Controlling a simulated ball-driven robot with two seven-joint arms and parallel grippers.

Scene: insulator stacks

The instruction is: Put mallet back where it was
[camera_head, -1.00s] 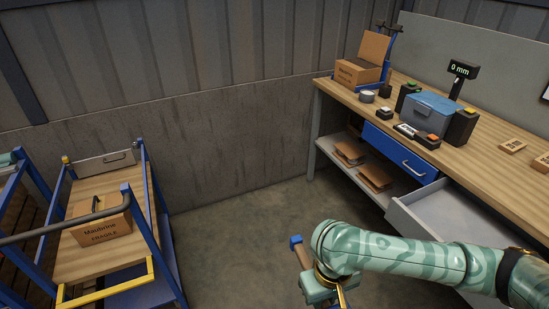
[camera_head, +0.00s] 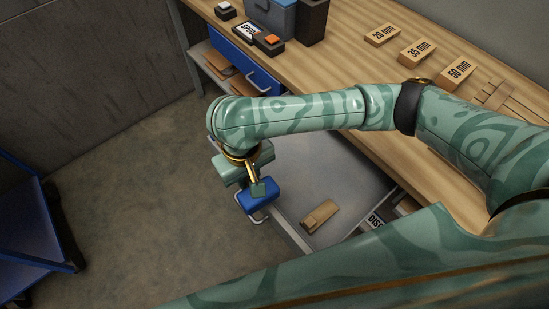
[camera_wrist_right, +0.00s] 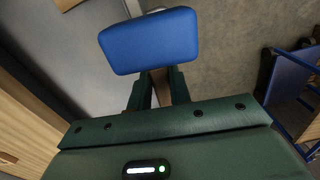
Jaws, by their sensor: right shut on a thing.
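The mallet has a blue block head (camera_head: 258,196) and a wooden handle. My right gripper (camera_head: 256,183) is shut on the mallet, beside the front of an open grey drawer (camera_head: 345,180). In the right wrist view the blue head (camera_wrist_right: 150,41) sticks out past the fingers, and a short piece of handle (camera_wrist_right: 161,88) shows between them. I cannot tell how high the mallet is above the drawer's edge. My left gripper is not in view.
A brown wooden piece (camera_head: 320,216) lies in the open drawer. A blue drawer (camera_head: 241,58) sits farther left under the wooden workbench (camera_head: 345,50). Blocks marked 20 mm (camera_head: 383,35), 35 mm (camera_head: 417,51) and 50 mm (camera_head: 456,72) stand on top. The floor at left is clear beside a blue frame (camera_head: 30,205).

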